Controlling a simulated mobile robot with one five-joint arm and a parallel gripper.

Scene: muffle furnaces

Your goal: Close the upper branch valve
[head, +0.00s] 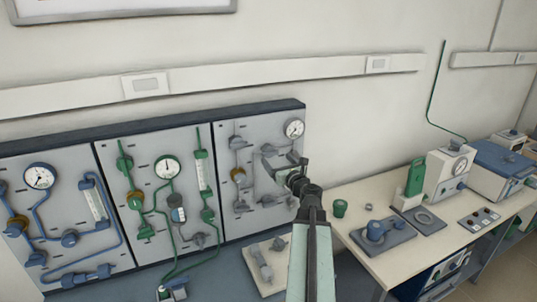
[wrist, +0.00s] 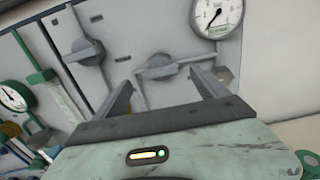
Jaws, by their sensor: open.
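My gripper (wrist: 162,78) is open in front of the right-hand grey panel (head: 224,222). In the wrist view its two fingers are spread, with a grey lever valve (wrist: 158,67) seen between their tips. Contact cannot be told. This valve's handle lies roughly crosswise in that view, below and left of a round gauge (wrist: 217,16). A second grey valve (wrist: 84,52) sits further left, outside the fingers. In the head view my gripper (head: 284,170) is at the right side of the panel, below the gauge (head: 294,129), and partly hides the fittings there. No readable label marks the upper branch valve.
Panels with green pipes (head: 165,195) and blue pipes (head: 65,215) stand to the left. A pale block with a grey fitting (head: 262,266) lies below the right panel.

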